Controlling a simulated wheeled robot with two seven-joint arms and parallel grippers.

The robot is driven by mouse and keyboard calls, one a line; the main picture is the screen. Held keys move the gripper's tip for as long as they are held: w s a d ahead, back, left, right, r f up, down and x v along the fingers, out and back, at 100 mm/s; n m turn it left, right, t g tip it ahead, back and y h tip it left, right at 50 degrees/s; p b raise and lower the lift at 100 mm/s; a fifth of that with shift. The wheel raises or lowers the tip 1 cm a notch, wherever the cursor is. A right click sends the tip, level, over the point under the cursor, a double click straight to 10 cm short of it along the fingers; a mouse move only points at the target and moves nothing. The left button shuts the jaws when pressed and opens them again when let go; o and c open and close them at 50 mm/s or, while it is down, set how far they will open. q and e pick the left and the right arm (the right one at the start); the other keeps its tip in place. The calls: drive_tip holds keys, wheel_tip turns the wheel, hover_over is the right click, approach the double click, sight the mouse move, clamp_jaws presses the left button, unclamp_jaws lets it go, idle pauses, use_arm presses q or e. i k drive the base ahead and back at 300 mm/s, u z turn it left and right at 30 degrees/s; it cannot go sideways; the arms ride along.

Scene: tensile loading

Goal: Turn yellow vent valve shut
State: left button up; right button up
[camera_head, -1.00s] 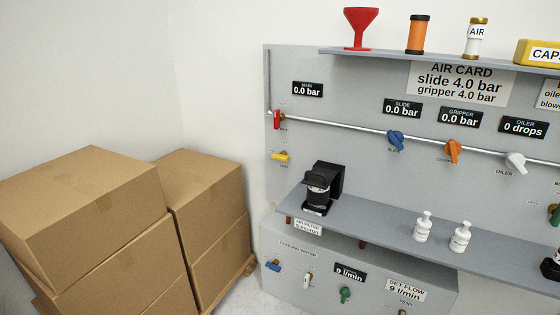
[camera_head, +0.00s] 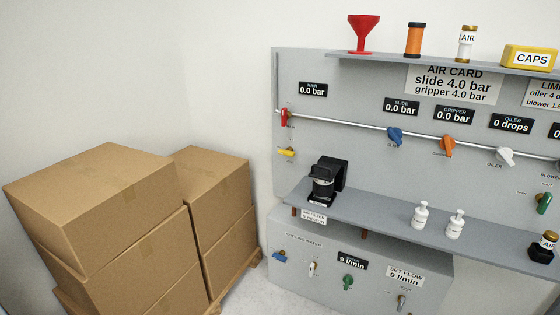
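The yellow vent valve (camera_head: 287,152) is a small yellow handle low on the left edge of the grey panel (camera_head: 350,140). It sits just below the red main valve (camera_head: 284,117), whose handle points up and down. The yellow handle lies roughly level. Its small label is too blurred to read. Neither of my grippers is in view, and nothing touches the valve.
Stacked cardboard boxes (camera_head: 120,215) stand on the left, with open floor (camera_head: 275,298) between them and the panel. A black air filter unit (camera_head: 325,180) sits on the lower shelf (camera_head: 385,209), which juts out below the valve. White bottles (camera_head: 420,215) stand further right.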

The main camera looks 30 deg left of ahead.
sight(289, 152)
drive_tip(key=u, duration=1.25)
drive_tip(key=i, duration=1.6)
drive_tip(key=u, duration=0.4)
